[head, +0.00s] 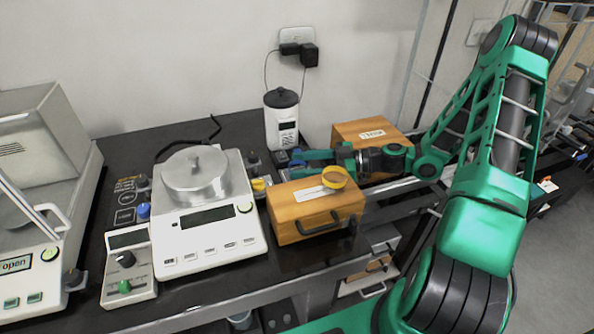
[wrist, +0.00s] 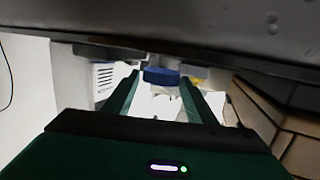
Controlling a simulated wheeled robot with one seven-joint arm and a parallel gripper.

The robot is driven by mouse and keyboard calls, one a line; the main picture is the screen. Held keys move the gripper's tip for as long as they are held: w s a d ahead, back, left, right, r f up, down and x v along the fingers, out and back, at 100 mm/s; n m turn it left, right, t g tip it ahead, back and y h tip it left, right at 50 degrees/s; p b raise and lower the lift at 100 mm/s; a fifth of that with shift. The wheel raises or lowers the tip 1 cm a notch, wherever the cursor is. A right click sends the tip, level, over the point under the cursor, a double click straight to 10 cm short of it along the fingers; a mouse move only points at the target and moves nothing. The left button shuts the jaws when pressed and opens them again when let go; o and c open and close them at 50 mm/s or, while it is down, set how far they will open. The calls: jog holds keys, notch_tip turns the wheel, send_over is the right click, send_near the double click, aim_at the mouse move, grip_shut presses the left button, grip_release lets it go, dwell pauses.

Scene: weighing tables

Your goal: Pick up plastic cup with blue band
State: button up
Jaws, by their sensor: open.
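A blue object (wrist: 161,76), apparently the blue band of the plastic cup, shows between and beyond the fingertips in the wrist view. The rest of it cannot be made out clearly. In the head view a small blue patch (head: 297,165) shows by my fingers, mostly hidden. My gripper (head: 292,160) reaches left behind the front wooden box, near the white container. Its two fingers also show in the wrist view (wrist: 160,84), spread apart with a gap between them. I cannot tell whether the blue object is inside that gap.
Another wooden box (head: 350,131) stands behind my wrist. A white container with a black lid (head: 282,125) is behind the gripper. A balance (head: 212,235) stands to the left.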

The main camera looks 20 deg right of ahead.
jog(key=shift+x, duration=0.85)
jog(key=shift+c, duration=0.4)
jog(key=shift+d, duration=0.1)
jog(key=c, duration=0.8)
jog(key=shift+r, duration=0.1)
